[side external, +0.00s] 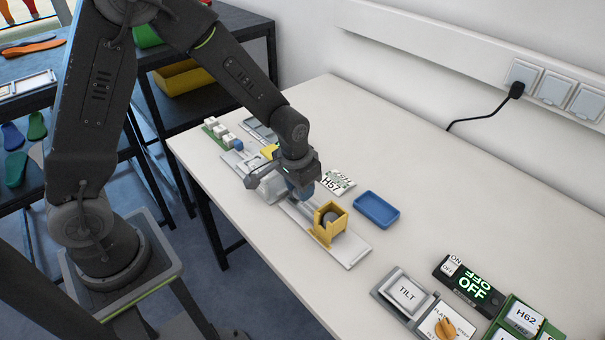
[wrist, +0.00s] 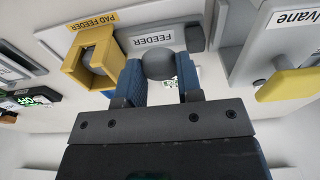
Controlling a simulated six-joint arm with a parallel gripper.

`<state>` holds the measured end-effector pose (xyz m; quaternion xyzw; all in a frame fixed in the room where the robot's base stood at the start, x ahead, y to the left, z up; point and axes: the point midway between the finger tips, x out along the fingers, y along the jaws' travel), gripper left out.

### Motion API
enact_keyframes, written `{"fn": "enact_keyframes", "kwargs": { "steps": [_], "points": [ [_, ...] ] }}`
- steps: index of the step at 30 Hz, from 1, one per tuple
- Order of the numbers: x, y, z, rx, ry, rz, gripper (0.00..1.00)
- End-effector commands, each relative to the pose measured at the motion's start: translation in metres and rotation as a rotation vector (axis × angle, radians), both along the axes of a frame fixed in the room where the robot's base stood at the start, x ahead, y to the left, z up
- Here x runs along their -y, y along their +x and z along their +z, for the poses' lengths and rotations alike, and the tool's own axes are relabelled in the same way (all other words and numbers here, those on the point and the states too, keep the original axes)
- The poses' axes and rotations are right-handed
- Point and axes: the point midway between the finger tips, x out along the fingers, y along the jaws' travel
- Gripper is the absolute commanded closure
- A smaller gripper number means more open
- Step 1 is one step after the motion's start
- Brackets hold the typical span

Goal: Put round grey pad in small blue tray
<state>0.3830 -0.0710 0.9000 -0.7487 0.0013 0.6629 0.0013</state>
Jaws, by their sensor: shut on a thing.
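My gripper (wrist: 160,72) is shut on a round grey pad (wrist: 158,66), held between its two blue fingertips in the wrist view. In the side view my gripper (side external: 301,191) is low over the white feeder strip, just left of the yellow pad feeder (side external: 338,228); the held pad cannot be made out there. The small blue tray (side external: 376,209) lies on the table to the right of my gripper, apart from it. It looks empty. The yellow pad feeder also shows in the wrist view (wrist: 73,70), left of the fingers.
An H57 card (side external: 338,182) lies between my gripper and the blue tray. The table behind the blue tray is clear.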

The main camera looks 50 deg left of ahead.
Motion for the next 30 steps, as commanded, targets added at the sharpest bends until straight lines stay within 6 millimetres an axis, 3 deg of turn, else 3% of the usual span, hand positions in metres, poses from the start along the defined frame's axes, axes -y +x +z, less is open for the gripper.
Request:
{"fn": "enact_keyframes", "kwargs": {
  "steps": [5, 11, 30],
  "points": [
    [-0.001, -0.002, 0.0, 0.001, 0.0, -0.005, 0.92],
    [-0.004, 0.012, 0.004, 0.001, 0.0, -0.146, 0.92],
    [-0.021, 0.098, 0.042, 0.003, 0.0, -1.217, 0.92]
  ]
}}
